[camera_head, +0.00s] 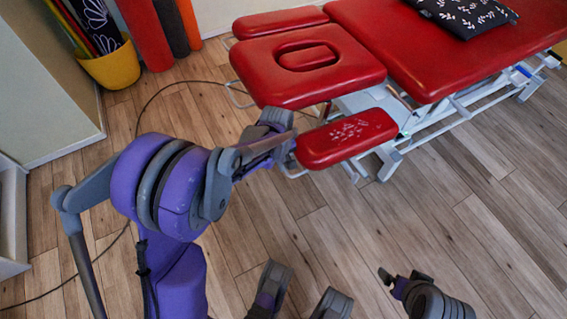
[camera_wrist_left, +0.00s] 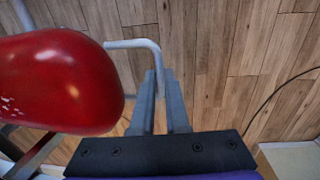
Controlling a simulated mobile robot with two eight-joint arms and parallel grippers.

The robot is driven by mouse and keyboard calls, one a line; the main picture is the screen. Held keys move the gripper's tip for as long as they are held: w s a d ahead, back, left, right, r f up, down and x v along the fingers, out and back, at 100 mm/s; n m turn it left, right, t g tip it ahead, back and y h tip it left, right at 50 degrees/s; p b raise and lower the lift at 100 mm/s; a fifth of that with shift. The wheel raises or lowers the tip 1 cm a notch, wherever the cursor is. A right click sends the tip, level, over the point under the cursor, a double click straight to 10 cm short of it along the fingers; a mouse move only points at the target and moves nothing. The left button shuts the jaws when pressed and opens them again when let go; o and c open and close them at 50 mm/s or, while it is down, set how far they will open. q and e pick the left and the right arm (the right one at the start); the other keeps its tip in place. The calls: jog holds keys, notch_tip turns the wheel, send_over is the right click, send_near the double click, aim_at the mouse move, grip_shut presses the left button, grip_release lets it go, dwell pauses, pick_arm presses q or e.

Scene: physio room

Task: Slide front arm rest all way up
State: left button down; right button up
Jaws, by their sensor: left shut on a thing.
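The front arm rest is a red pad (camera_head: 345,138) with white speckles, at the near side of the red treatment table. It hangs below the level of the table top. A bent grey metal tube (camera_head: 291,172) sticks out at its left end. My left gripper (camera_head: 287,152) is at that end, shut on the tube. In the left wrist view the red pad (camera_wrist_left: 60,85) is at the left, beside the fingers. The tube (camera_wrist_left: 135,43) bends down between the two grey fingers (camera_wrist_left: 160,88). The fingers do not visibly touch the pad.
The red treatment table (camera_head: 400,50) on its white frame fills the upper right, with a black patterned cushion (camera_head: 465,12) on top. A yellow pot (camera_head: 112,67) and rolled mats (camera_head: 147,32) stand at upper left.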

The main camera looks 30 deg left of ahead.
pick_arm(q)
notch_tip(320, 180, up, 14)
jog(key=w+p, duration=0.1)
jog(key=p, duration=0.7)
jog(key=shift+d, duration=0.4)
jog(key=shift+r, duration=0.1)
jog(key=c, duration=0.9)
grip_release()
jog(key=shift+w, duration=0.1)
jog(key=r, duration=0.3)
jog(key=r+p, duration=0.1)
jog(key=r, duration=0.3)
jog(key=r+p, duration=0.1)
jog(key=r, duration=0.2)
jog(key=shift+s+a+r, duration=0.25)
jog(key=shift+s+r, duration=0.1)
jog(key=shift+s, duration=0.05)
